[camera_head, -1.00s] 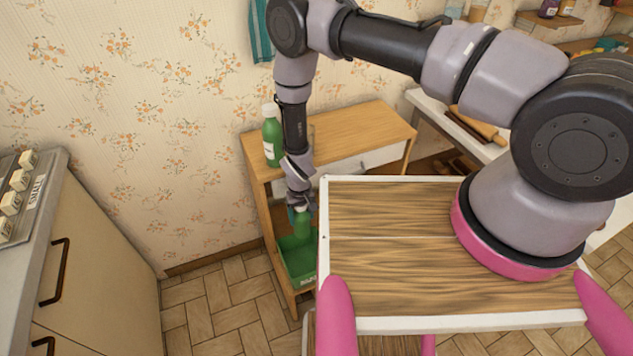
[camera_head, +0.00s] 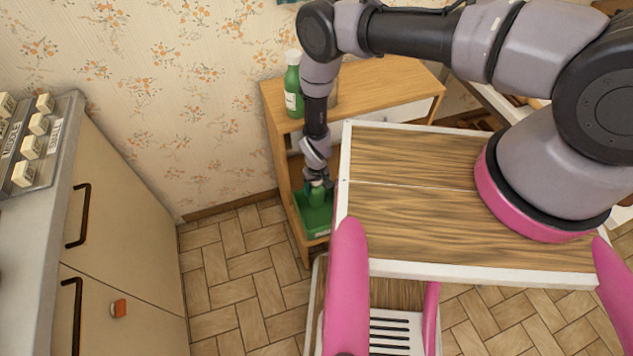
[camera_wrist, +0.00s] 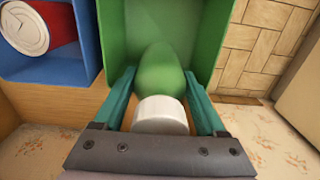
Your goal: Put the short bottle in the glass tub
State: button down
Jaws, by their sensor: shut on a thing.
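The short bottle is green with a white cap (camera_wrist: 160,116). In the wrist view its green body (camera_wrist: 162,70) lies between the teal fingers of my gripper (camera_wrist: 159,74), which is shut on it. In the head view my gripper (camera_head: 316,182) holds the bottle (camera_head: 317,197) at a green bin (camera_head: 312,222) on the lower shelf. The bottle is at least partly within the bin's outline; whether it touches the bottom I cannot tell. A glass-like container (camera_head: 333,92) on the cabinet top is mostly hidden behind my arm; it may be the glass tub.
A taller green bottle (camera_head: 292,88) stands on the wooden cabinet top (camera_head: 385,83). A blue bin (camera_wrist: 86,45) with a red can (camera_wrist: 60,20) sits beside the green bin. A counter with drawers (camera_head: 125,215) stands left. The parquet floor (camera_head: 235,265) between is clear.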

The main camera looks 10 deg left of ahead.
aim_at(317, 196)
jog(key=shift+f, duration=2.15)
jog(key=shift+f, duration=0.45)
grip_release()
jog(key=shift+r, duration=1.5)
jog(key=shift+r, duration=3.95)
